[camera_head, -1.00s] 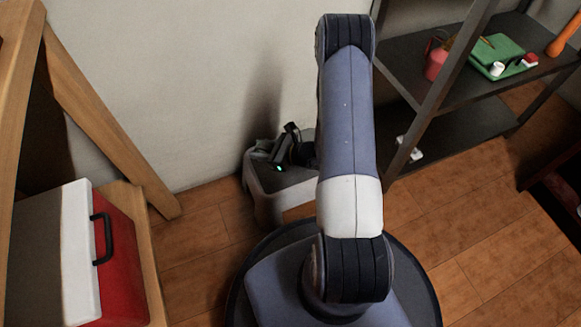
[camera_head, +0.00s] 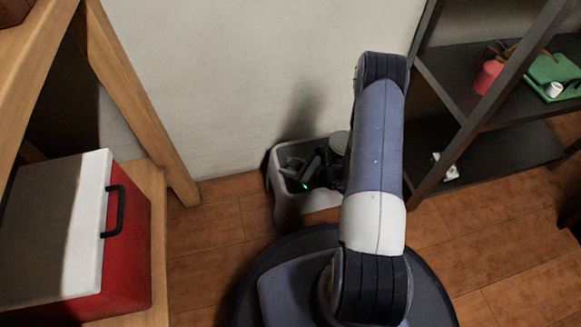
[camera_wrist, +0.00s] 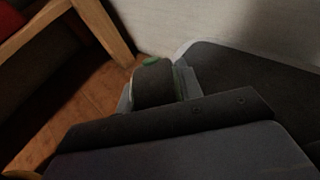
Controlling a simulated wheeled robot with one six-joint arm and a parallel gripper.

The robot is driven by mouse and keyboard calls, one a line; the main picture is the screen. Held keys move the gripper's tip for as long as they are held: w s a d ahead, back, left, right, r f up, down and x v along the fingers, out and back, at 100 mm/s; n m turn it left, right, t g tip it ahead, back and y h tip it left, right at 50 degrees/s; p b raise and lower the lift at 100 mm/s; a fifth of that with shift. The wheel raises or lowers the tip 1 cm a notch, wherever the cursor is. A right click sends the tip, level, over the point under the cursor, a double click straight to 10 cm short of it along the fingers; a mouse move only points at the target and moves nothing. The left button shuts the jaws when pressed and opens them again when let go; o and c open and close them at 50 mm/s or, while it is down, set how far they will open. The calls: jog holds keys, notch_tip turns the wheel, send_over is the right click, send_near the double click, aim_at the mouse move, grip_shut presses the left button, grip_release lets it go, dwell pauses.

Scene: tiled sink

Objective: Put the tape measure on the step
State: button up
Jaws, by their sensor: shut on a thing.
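My gripper (camera_wrist: 155,88) is shut on a dark, rounded block with a green top, which looks like the tape measure (camera_wrist: 153,85). The wooden stand (camera_head: 152,115) at the left has slanted legs and a low board (camera_head: 157,245); this may be the step, but I cannot be sure.
A red and white cooler box (camera_head: 125,265) fills most of the low board. The pale grey bin (camera_head: 287,205) stands on the floor against the wall. A dark shelf unit (camera_head: 478,160) is at the right. Wooden floor (camera_head: 215,240) is clear between bin and stand.

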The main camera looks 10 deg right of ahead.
aim_at(291, 161)
jog(key=shift+f, duration=0.1)
jog(key=o, duration=1.2)
jog(key=shift+s+d+r, duration=0.15)
jog(key=shift+d+r, duration=0.05)
jog(key=shift+r, duration=0.1)
jog(key=p+v, duration=0.4)
jog(key=v, duration=0.7)
jog(key=shift+s+d, duration=0.1)
jog(key=shift+s, duration=0.1)
jog(key=b+x, duration=0.4)
jog(key=x, duration=0.8)
jog(key=shift+f, duration=0.1)
jog(key=shift+r+p, duration=0.8)
jog(key=shift+r, duration=0.9)
